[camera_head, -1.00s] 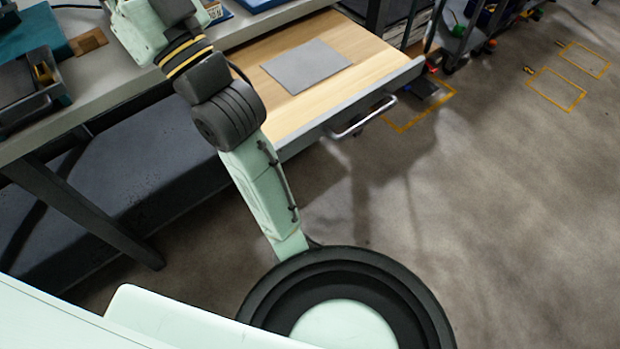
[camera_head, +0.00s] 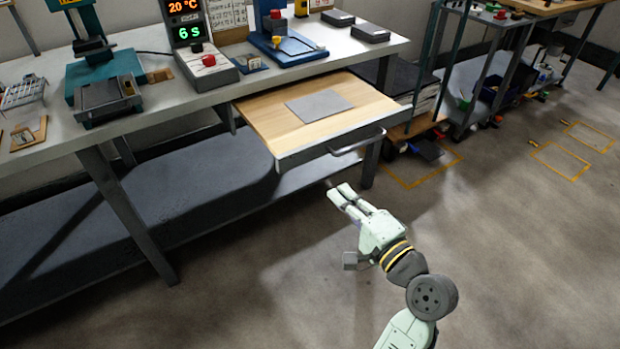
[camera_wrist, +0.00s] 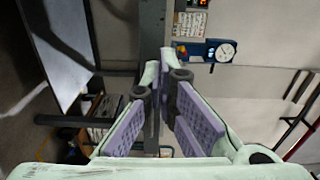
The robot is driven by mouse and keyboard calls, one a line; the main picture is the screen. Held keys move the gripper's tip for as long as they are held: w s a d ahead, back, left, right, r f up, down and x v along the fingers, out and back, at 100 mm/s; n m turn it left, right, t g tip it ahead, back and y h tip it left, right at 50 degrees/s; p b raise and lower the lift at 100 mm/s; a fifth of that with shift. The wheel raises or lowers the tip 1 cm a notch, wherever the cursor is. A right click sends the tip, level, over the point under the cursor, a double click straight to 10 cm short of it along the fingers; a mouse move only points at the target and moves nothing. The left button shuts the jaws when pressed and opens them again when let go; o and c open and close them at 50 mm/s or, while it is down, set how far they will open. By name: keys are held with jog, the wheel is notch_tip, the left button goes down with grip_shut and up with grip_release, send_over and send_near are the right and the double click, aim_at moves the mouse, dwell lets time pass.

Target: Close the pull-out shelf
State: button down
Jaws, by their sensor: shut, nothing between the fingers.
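The pull-out shelf (camera_head: 270,112) stands well out from under the workbench top in the head view. It has a light wood surface, a grey front edge and a metal bar handle (camera_head: 358,142). A flat grey sheet (camera_head: 318,106) lies on it. My gripper (camera_head: 338,192) is shut and empty. In the head view it appears below and in front of the shelf front, apart from the handle. The wrist view shows the purple finger pads (camera_wrist: 164,66) with the fingertips close together. I cannot clearly make out the shelf in the wrist view.
The workbench (camera_head: 150,115) carries a display unit (camera_head: 190,40), a blue device (camera_head: 285,45) and a teal fixture (camera_head: 105,80). A bench leg (camera_head: 125,215) and a low dark shelf (camera_head: 100,240) stand below. The floor (camera_head: 480,240) to the right is open.

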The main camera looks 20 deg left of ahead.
aim_at(253, 103)
jog(key=p+x, duration=0.1)
jog(key=x, duration=0.3)
jog(key=p+x, duration=0.1)
jog(key=x, duration=0.3)
jog(key=p+x, duration=0.1)
jog(key=x, duration=0.4)
jog(key=shift+s+f, duration=0.1)
jog(key=shift+f, duration=0.2)
jog(key=shift+w+a, duration=0.25)
jog(key=shift+a, duration=0.15)
jog(key=x, duration=2.8)
jog(key=shift+w+a, duration=0.15)
jog(key=shift+w, duration=0.05)
jog(key=shift+w+a, duration=0.1)
jog(key=shift+w, duration=0.05)
jog(key=shift+r, duration=0.2)
